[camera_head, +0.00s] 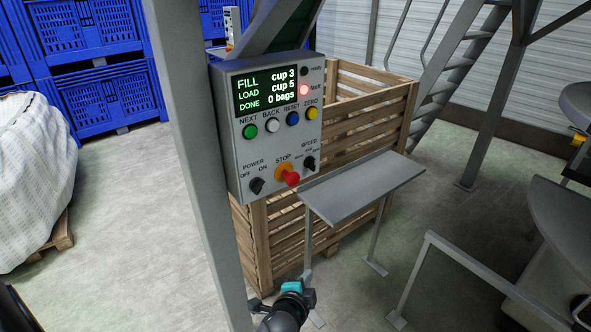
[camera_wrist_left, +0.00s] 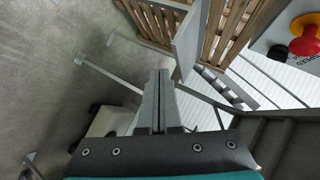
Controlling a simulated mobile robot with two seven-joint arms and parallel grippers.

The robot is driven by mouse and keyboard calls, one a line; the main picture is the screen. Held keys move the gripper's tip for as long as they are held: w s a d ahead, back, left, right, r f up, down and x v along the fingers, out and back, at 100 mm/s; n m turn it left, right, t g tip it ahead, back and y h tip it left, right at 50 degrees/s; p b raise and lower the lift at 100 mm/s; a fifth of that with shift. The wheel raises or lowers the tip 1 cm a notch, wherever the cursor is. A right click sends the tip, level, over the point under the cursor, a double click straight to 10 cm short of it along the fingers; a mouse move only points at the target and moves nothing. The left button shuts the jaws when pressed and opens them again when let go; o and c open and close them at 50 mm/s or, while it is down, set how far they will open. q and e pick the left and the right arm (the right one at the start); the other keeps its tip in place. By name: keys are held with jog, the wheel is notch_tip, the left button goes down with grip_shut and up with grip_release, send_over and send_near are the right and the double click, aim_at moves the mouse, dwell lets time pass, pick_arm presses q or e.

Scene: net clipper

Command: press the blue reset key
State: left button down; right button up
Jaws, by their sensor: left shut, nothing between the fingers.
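The grey control panel (camera_head: 240,146) stands in the upper middle of the head view. Its blue reset key (camera_head: 292,118) sits in the key row, between the white back key (camera_head: 272,125) and the yellow zero key (camera_head: 312,113). The screen (camera_head: 266,92) reads cup 3, cup 5 and 0 bags. My left gripper (camera_head: 308,274) is low in the head view, below and apart from the panel. In the left wrist view its fingers (camera_wrist_left: 158,75) are together and empty. My right gripper does not show.
A red stop knob (camera_head: 292,179) juts from the panel; it also shows in the left wrist view (camera_wrist_left: 306,42). A grey shelf (camera_head: 362,185) stands right of it. A wooden crate (camera_head: 372,100) is behind. A grey post (camera_head: 190,130) runs along the panel's left side.

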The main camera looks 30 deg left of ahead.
pick_arm(q)
jog(key=w+a+r+m+t+y+p, duration=0.1)
jog(key=w+a+r+t+y+p, duration=0.1)
jog(key=r, duration=1.3)
jog(key=w+a+r+m+t+y+p, duration=0.1)
jog(key=w+a+r+t+y+p, duration=0.1)
jog(key=r, duration=1.3)
jog(key=shift+w+a+t+p, duration=0.3)
jog(key=shift+a+p, duration=0.15)
jog(key=shift+p, duration=0.55)
jog(key=shift+f, duration=0.1)
send_near(295, 132)
jog(key=w+d+r, duration=0.3)
jog(key=w, duration=0.1)
jog(key=shift+w+a+f, duration=0.1)
jog(key=shift+w+a, duration=0.1)
jog(key=shift+a, duration=0.8)
jog(key=shift+w+a+f, duration=0.1)
jog(key=shift+w+a, duration=0.1)
jog(key=shift+a, duration=0.85)
